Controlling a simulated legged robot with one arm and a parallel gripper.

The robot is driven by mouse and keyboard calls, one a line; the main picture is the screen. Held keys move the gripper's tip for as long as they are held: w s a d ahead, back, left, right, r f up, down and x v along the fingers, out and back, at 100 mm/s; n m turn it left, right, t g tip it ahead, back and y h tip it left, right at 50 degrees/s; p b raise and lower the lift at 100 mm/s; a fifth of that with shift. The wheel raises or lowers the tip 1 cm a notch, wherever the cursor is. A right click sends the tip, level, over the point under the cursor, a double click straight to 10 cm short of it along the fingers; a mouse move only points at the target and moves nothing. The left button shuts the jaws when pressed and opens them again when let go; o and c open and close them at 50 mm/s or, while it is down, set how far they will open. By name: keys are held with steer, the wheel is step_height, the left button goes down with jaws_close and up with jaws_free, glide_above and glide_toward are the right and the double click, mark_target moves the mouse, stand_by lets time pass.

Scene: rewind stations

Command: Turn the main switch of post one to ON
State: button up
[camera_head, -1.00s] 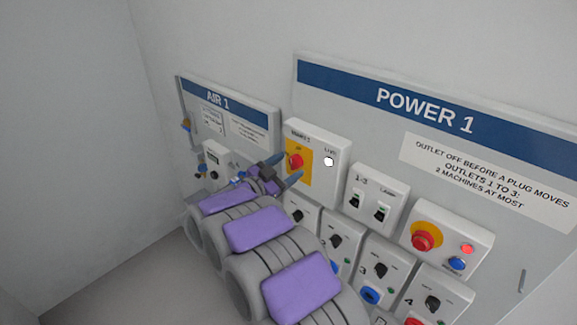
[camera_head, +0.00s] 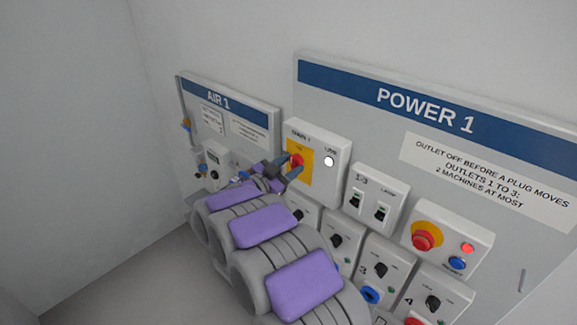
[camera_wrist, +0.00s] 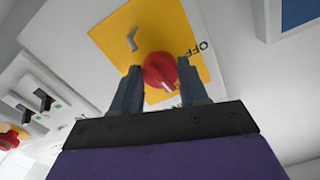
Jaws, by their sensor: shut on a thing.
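The main switch is a red rotary knob (camera_head: 297,160) on a yellow plate (camera_head: 304,174), on a white box marked MAIN 1 on the POWER 1 panel (camera_head: 390,85). In the wrist view the red knob (camera_wrist: 160,71) has a pale pointer mark, and the word OFF is printed on the yellow plate beside it. My gripper (camera_head: 290,164) is at the knob, with its two blue-grey fingers (camera_wrist: 161,88) on either side of it, shut on it. The finger contact is partly hidden in the head view. A white LIVE lamp (camera_head: 329,161) sits right of the knob.
Right of the switch are a 1-3 and LAMP switch box (camera_head: 376,199), a red emergency button (camera_head: 426,236) and a red lamp (camera_head: 467,248). Several outlet boxes are below, partly behind my arm. The AIR 1 panel (camera_head: 240,112) is at left.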

steer(key=shift+c, duration=0.5)
steer(key=shift+a+m+b, duration=0.1)
steer(key=shift+m+b, duration=0.4)
steer(key=shift+b, duration=0.15)
steer(key=shift+m, duration=0.3)
steer(key=shift+r, duration=0.1)
steer(key=o, duration=1.1)
steer(key=shift+c, duration=0.2)
steer(key=shift+s, duration=0.1)
steer(key=v, duration=1.7)
steer(key=shift+a, duration=0.2)
